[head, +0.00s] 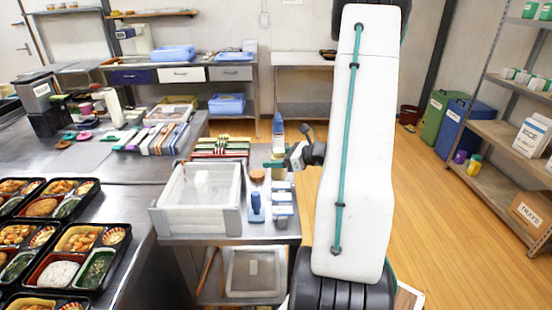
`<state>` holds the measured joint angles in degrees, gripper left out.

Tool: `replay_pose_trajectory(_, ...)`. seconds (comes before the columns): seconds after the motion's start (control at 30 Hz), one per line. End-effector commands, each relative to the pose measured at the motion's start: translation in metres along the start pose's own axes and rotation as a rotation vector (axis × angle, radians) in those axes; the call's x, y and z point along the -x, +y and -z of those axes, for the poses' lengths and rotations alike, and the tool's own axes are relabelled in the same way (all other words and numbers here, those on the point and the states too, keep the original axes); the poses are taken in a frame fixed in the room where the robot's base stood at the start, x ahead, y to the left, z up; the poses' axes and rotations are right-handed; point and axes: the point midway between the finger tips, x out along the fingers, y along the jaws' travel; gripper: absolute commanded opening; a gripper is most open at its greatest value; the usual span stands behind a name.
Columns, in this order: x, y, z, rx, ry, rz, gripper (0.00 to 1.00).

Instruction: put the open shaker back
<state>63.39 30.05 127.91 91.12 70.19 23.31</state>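My gripper (290,159) is small and dark, at the end of my white arm, over the back right of the steel side table. Its fingers point left and are too small to show whether they are open or shut. A blue-topped bottle-like thing (277,126) stands beside the fingers; I cannot tell if they touch it. Several small pale containers with grey-blue parts (282,205) stand in a group below the gripper. Which of these is the open shaker, I cannot tell. My arm hides what lies behind it on the right.
A white bin (178,215) with a pale thing inside fills the table's left. A blue-handled tool (256,208) and a round brown thing (257,174) lie beside it. Filled bento trays (97,285) cover the left counter. Shelves (497,130) stand right; the wooden floor there is open.

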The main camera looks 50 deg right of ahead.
Motion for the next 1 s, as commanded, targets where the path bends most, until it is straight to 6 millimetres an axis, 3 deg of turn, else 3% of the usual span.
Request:
replay_pose_trajectory(0.27, 0.010, -0.001, -0.003, 0.000, 0.000, 0.002, 0.64)
replay_pose_trajectory(0.6, 0.081, -0.001, -0.003, 0.000, 0.000, 0.006, 0.64)
replay_pose_trajectory(0.8, 0.111, -0.001, -0.003, -0.001, 0.000, 0.003, 0.64)
replay_pose_trajectory(0.9, 0.118, 0.001, -0.004, 0.003, 0.001, -0.002, 0.64)
replay_pose_trajectory(1.0, 0.110, 0.013, -0.016, 0.050, 0.018, -0.052, 0.64)
